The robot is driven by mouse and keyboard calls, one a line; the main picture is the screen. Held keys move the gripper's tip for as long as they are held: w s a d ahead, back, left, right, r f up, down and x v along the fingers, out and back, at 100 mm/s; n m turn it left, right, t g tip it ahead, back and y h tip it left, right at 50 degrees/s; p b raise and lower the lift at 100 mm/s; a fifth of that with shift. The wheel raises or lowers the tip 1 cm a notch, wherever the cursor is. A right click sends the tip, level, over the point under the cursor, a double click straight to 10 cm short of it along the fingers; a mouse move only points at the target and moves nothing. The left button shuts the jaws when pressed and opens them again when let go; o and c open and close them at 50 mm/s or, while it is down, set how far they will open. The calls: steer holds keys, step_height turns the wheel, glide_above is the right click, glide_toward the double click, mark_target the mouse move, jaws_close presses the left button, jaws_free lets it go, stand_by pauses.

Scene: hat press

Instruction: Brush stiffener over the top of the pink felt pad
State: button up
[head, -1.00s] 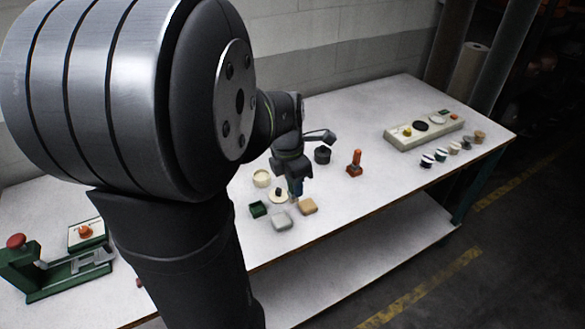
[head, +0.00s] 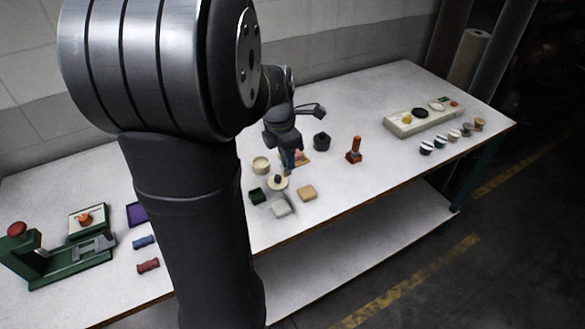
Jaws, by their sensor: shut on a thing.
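A small pink patch, which looks like the felt pad (head: 299,154), shows on a tan base just behind and right of my gripper, partly hidden by it. My gripper (head: 288,168) points down over the middle of the table, shut on a small blue thing that looks like the brush handle (head: 291,162). Its bristles are too small to make out. The gripper is in front of the pad in this view; I cannot tell whether the brush touches it. A round cream dish with a dark knob (head: 277,184) lies just below the gripper.
A green press (head: 60,255) stands at left.

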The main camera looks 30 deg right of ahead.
steer(key=w+a+f, duration=0.1)
steer(key=w+f, duration=0.1)
steer(key=w, duration=1.3)
steer(key=shift+w+f, duration=0.15)
steer(key=shift+f, duration=1.4)
steer(key=shift+w+f, duration=0.15)
steer(key=shift+f, duration=1.4)
steer(key=shift+a+f, duration=0.1)
steer(key=shift+f, duration=0.5)
step_height(320, 180, up, 7)
